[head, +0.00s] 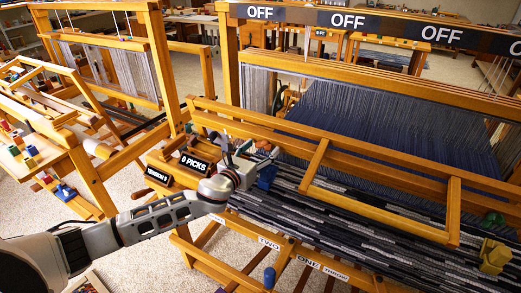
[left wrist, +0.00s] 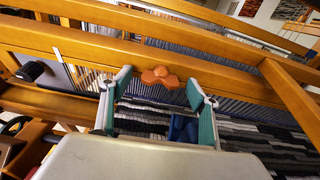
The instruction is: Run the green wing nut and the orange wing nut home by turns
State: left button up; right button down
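The orange wing nut (left wrist: 158,77) shows in the left wrist view, between and a little beyond the fingertips of my left gripper (left wrist: 158,84). The fingers are spread wide, with clear space on both sides of the nut. In the head view my left gripper (head: 262,150) is at the left end of the large loom's front beam; I cannot make out the orange nut there. A small dark green piece (head: 493,218), probably the green wing nut, sits at the right end of the same loom. My right gripper is not in view.
A blue piece (head: 267,176) is just below the gripper and also shows in the wrist view (left wrist: 183,130). A slanting wooden bar (head: 315,165) stands to its right. A yellow block (head: 495,253) is at the right. Signs read "0 PICKS" (head: 194,163) and "TENSION 0" (head: 158,175).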

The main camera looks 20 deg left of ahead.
pick_arm(q)
jog(key=v, duration=1.2)
dwell(0.3)
